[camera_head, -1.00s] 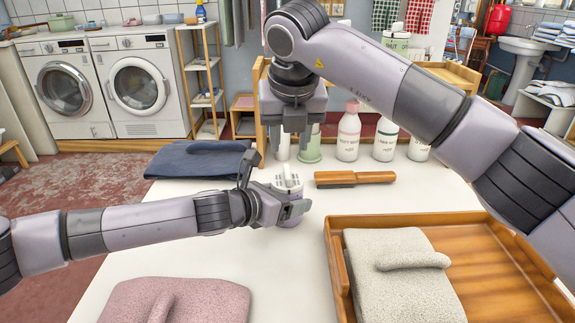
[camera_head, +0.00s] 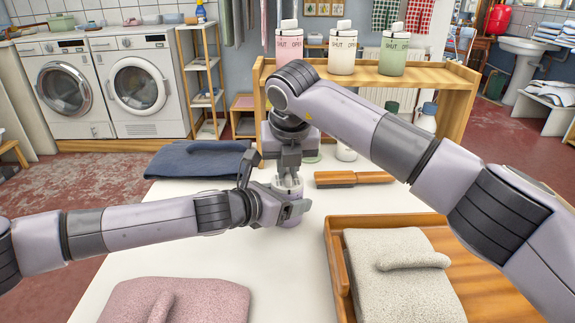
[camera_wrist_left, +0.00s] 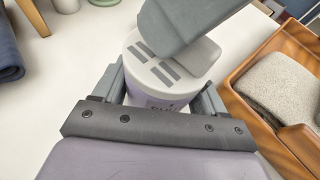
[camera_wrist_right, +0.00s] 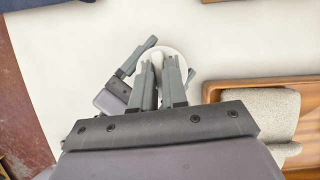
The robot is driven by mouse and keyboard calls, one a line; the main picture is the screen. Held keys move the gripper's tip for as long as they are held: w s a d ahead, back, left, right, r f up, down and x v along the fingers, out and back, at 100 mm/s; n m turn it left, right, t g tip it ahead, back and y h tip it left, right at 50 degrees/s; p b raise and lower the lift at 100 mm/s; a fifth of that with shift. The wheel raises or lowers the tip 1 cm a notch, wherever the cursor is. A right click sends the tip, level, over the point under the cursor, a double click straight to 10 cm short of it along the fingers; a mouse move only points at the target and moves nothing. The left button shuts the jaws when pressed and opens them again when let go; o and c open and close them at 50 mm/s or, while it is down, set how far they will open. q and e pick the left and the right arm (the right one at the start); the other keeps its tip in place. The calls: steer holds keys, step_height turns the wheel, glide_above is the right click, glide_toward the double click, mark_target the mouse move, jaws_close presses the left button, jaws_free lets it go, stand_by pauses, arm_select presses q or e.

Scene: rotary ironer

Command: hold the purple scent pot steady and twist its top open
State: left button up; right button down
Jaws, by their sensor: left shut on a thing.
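The purple scent pot (camera_head: 293,222) stands upright on the white table, with a pale slotted top (camera_wrist_left: 140,58). My left gripper (camera_head: 290,208) is shut around its body, one finger on each side in the left wrist view. My right gripper (camera_head: 289,174) points down from above, right over the top. In the right wrist view its fingers (camera_wrist_right: 159,68) stand a little apart, either side of the raised pale grip on the top (camera_wrist_right: 157,60). Whether they touch the grip is hard to tell. The right gripper hides part of the top in the head and left wrist views.
A brush (camera_head: 354,179) lies behind and right of the pot. A wooden tray (camera_head: 335,268) with a grey folded cloth is at the right. A pink cloth (camera_head: 205,300) lies in front, a blue cloth (camera_head: 197,160) behind left. A wooden shelf (camera_head: 440,75) with three SHUT/OPEN pots stands behind.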

steer(key=shift+n, duration=0.4)
steer(key=shift+d+n+g+y, duration=0.15)
steer(key=shift+n+y, duration=0.45)
steer(key=shift+n, duration=0.7)
steer(key=shift+a+n+g+y, duration=0.1)
steer(key=shift+n+g+y, duration=0.15)
steer(key=shift+n+y, duration=0.7)
steer(key=shift+n+h, duration=0.35)
steer(key=shift+n, duration=0.2)
steer(key=c, duration=1.1)
jaws_free()
steer(key=shift+c, duration=0.2)
steer(key=shift+d+r, duration=0.1)
steer(key=v, duration=1.2)
steer(key=shift+w, duration=0.1)
